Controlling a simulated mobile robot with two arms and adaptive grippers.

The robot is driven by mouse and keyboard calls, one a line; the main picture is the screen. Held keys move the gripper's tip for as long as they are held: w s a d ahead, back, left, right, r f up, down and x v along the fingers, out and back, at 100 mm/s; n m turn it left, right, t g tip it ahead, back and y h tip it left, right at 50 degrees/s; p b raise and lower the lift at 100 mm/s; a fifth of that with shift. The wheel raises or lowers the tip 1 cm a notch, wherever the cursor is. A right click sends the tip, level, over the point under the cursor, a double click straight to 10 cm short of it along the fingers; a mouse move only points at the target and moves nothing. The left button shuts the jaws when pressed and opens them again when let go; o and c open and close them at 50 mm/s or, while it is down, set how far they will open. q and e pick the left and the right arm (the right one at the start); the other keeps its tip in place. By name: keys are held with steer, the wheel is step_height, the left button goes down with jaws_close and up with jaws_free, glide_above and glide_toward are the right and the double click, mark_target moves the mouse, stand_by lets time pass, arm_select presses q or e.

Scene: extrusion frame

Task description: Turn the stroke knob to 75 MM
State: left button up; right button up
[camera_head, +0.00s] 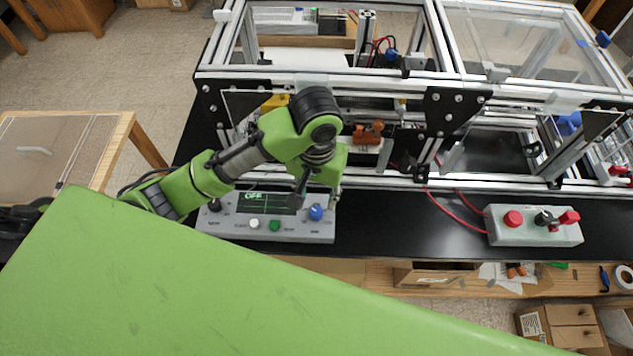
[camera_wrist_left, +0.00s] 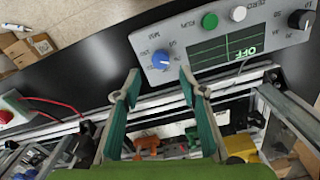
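The grey control box (camera_head: 270,232) stands on the black bench top. Its screen (camera_head: 268,203) reads OFF. A blue knob (camera_head: 316,212) is at its right end and a black knob (camera_head: 214,205) at its left end. In the left wrist view the box appears turned over, with the blue knob (camera_wrist_left: 161,60) and black knob (camera_wrist_left: 300,19). Marks around the blue knob are too small to read surely. My left gripper (camera_head: 317,196) is over the blue knob's end. In the wrist view its fingers (camera_wrist_left: 160,76) are apart, with the blue knob beyond and between the tips. My right gripper is not in view.
A white button (camera_head: 254,223) and a green button (camera_head: 275,225) sit between the knobs. The aluminium extrusion frame (camera_head: 520,102) stands behind the box. A grey box with red buttons (camera_head: 533,226) is farther right, with red cables between. The bench between the boxes is mostly clear.

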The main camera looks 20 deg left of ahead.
arm_select(q)
steer(key=shift+r, duration=2.8)
